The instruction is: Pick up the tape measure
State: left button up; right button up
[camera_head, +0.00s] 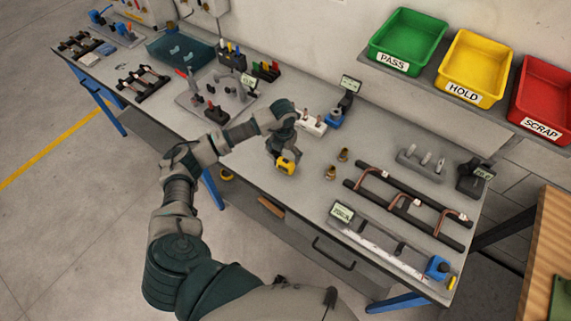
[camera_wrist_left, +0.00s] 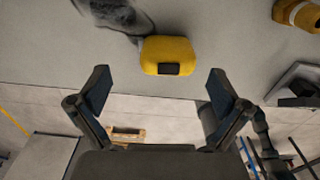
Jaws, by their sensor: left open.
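The yellow tape measure (camera_head: 286,165) with dark markings sits on the grey workbench near its front edge. My left gripper (camera_head: 279,151) is right beside it and hides part of it in the head view. In the left wrist view, the tape measure (camera_wrist_left: 167,50) shows whole, just past the fingertips and roughly centred between them. The left gripper (camera_wrist_left: 158,78) is open, with a finger on either side and nothing held. My right gripper is not in view.
Brass fittings (camera_head: 331,172) stand to the right of the tape measure. A rack of copper tubes (camera_head: 404,202) and a measuring rail (camera_head: 385,246) lie farther right. A white block (camera_head: 311,124) is behind. The bench's front edge is close.

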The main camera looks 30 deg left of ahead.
aim_at(286, 161)
pick_arm(q)
jog(key=f, duration=0.2)
jog(key=d+f+p, duration=0.1)
jog(key=f, duration=0.1)
jog(key=shift+s+f, duration=0.15)
jog(key=shift+f, duration=0.8)
jog(key=c, duration=1.2)
jog(key=shift+c, duration=1.2)
jog(key=shift+r, duration=0.1)
